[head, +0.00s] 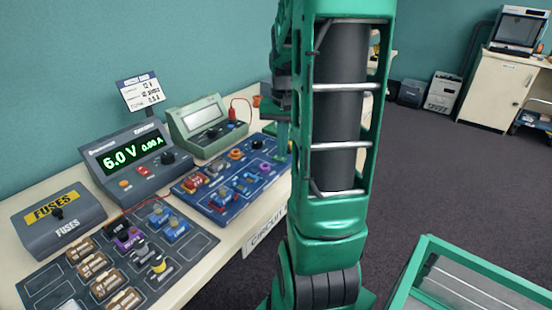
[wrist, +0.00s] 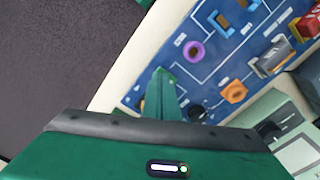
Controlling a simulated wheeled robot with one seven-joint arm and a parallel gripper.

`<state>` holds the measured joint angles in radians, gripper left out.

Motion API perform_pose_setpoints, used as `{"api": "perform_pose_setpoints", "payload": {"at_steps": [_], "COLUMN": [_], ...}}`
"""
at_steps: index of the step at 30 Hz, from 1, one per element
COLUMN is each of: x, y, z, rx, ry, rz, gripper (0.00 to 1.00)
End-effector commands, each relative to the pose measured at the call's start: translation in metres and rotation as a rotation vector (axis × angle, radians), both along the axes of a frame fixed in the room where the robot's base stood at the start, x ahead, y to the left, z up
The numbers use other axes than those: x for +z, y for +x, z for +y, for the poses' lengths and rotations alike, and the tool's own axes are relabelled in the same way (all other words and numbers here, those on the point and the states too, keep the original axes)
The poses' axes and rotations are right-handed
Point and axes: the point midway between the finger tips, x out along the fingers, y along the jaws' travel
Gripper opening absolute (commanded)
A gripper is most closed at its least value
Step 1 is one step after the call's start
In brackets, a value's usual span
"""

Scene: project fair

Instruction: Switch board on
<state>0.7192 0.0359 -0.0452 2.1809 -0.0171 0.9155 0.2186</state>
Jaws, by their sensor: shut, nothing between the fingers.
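The blue circuit board (head: 232,209) lies on the bench, with several coloured parts on white printed lines. It also shows in the wrist view (wrist: 216,66). A black round part (wrist: 196,112) sits near its edge; I cannot tell whether it is the switch. A grey block-shaped part (wrist: 275,56) and an orange part (wrist: 235,92) are farther right. My gripper (wrist: 163,92) is shut and empty, over the board's end in the wrist view. In the head view my gripper (head: 284,140) is at the board's right end, partly hidden by my arm; contact cannot be told.
A power supply (head: 125,160) reads 6.0 V, 0.00 A, with a small card (head: 141,93) above. A grey-green meter (head: 205,125) stands behind the board. A fuse box (head: 58,214) and dark parts board (head: 195,246) are left. A green-framed case (head: 421,262) is lower right.

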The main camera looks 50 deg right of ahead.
Motion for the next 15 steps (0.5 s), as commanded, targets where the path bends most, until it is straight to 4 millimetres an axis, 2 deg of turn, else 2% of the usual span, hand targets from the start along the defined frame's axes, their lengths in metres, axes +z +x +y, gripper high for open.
{"api": "perform_pose_setpoints", "payload": {"at_steps": [15], "x": [-0.0036], "y": [0.0001], "z": [0.0001], "rx": [0.000], "ry": [0.000], "rz": [0.000], "gripper": [0.00]}}
